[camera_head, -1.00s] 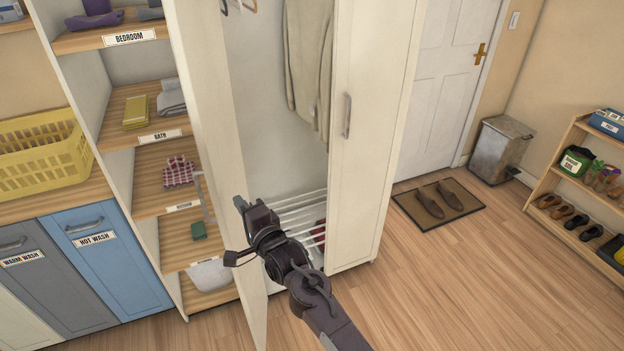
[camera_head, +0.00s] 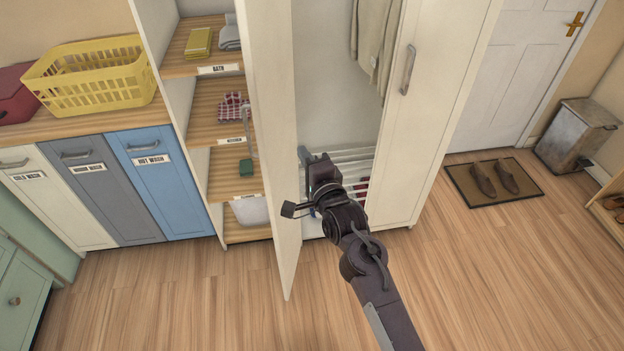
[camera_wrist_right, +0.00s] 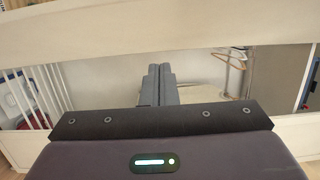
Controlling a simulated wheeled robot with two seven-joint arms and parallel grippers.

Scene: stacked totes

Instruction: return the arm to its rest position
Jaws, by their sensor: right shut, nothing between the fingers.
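My right gripper (camera_head: 304,156) is dark and reaches in from the lower right of the head view. It is in front of the open wardrobe, close to the inner side of the open white door (camera_head: 274,120). In the right wrist view its two grey fingers (camera_wrist_right: 158,84) are together with nothing between them. My left gripper is not in view.
The wardrobe holds hanging clothes (camera_head: 376,45) and a slatted rack (camera_head: 345,165). Its other door (camera_head: 432,110) is beside my arm. Shelves (camera_head: 222,105), hampers (camera_head: 155,180) and a yellow basket (camera_head: 95,75) stand left. A shoe mat (camera_head: 530,185) lies right. The front floor is clear.

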